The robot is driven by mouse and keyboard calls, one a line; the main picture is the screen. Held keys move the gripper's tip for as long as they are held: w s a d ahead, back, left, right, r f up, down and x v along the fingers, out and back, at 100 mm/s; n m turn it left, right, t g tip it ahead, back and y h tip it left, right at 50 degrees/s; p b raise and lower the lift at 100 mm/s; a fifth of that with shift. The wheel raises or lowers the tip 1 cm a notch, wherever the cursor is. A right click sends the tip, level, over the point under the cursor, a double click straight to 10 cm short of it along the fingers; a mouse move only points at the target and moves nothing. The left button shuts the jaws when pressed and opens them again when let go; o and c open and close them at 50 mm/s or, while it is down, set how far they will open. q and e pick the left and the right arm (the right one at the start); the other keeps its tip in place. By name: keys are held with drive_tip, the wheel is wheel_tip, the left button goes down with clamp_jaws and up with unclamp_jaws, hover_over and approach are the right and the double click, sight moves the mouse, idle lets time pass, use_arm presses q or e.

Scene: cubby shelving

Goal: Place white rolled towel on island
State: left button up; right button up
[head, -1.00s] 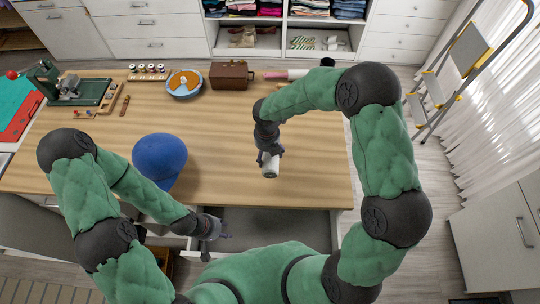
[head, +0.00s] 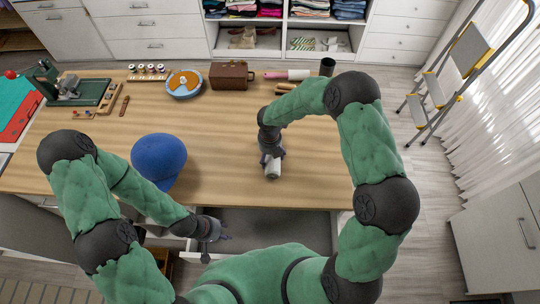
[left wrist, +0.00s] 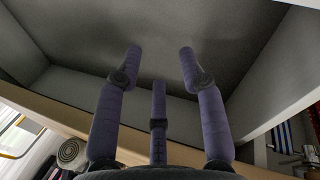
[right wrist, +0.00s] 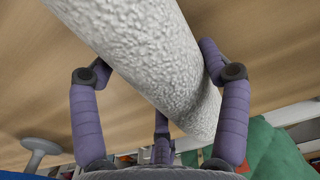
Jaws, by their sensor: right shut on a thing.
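The white rolled towel (head: 273,168) is in my right gripper (head: 270,158), at the near right part of the island (head: 230,140). In the right wrist view the towel (right wrist: 150,60) lies across between the purple fingers, which are shut on it. The wooden island top shows close behind it; I cannot tell whether the towel touches it. My left gripper (head: 208,232) is at the open drawer (head: 275,220) below the island's near edge. In the left wrist view its fingers (left wrist: 160,60) are spread and empty, with the grey drawer interior in front.
A blue cap (head: 159,160) sits left on the island. Along the back stand a brown case (head: 230,76), a round blue dish (head: 185,84), spools (head: 148,72), a dark cup (head: 327,67) and a green machine (head: 75,90). The island's middle is clear. A stepladder (head: 440,90) stands at right.

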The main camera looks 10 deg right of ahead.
drive_tip(key=shift+f, duration=0.15)
drive_tip(key=o, duration=1.2)
wheel_tip(320, 180, up, 12)
drive_tip(key=shift+r+p, duration=0.2)
drive_tip(key=shift+p, duration=0.55)
